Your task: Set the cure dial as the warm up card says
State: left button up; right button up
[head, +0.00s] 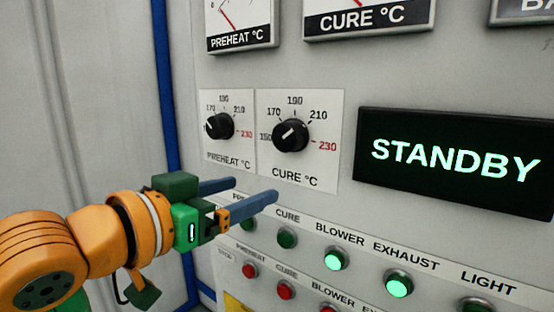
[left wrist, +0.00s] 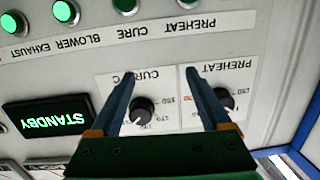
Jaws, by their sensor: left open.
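The cure dial (head: 290,136) is a black knob on a white plate marked 150 to 230, with 230 in red. In the left wrist view, which is upside down, the cure dial (left wrist: 142,110) appears between the fingers of the gripper (left wrist: 161,73), nearer the left one. No warm up card shows in either view.
The preheat dial (head: 219,126) is close on the left of the cure dial. A STANDBY display (head: 455,160) is to the right. Rows of green buttons (head: 335,259) and red buttons (head: 285,290) lie below. Gauges (head: 368,18) are above.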

pick_arm(q)
jog(key=m+h, duration=0.2)
send_near(283, 135)
jog(key=w+d, duration=0.1)
jog(key=d, duration=0.1)
jog(key=shift+t, duration=0.3)
jog(key=p+x, duration=0.1)
jog(key=x, duration=0.1)
jog(key=p+x, duration=0.1)
jog(key=x, duration=0.1)
jog(key=p+x, duration=0.1)
jog(key=x, duration=0.1)
jog(key=shift+w+a+p, duration=0.15)
jog(key=shift+w+p, duration=0.2)
jog(key=shift+w, duration=0.2)
jog(key=shift+w+f, duration=0.1)
jog(key=shift+w, duration=0.15)
jog(key=shift+s+d, duration=0.1)
jog(key=shift+d, duration=0.15)
jog(key=shift+s, duration=0.1)
jog(key=shift+c, duration=0.7)
jog(key=shift+a, duration=0.1)
grip_shut()
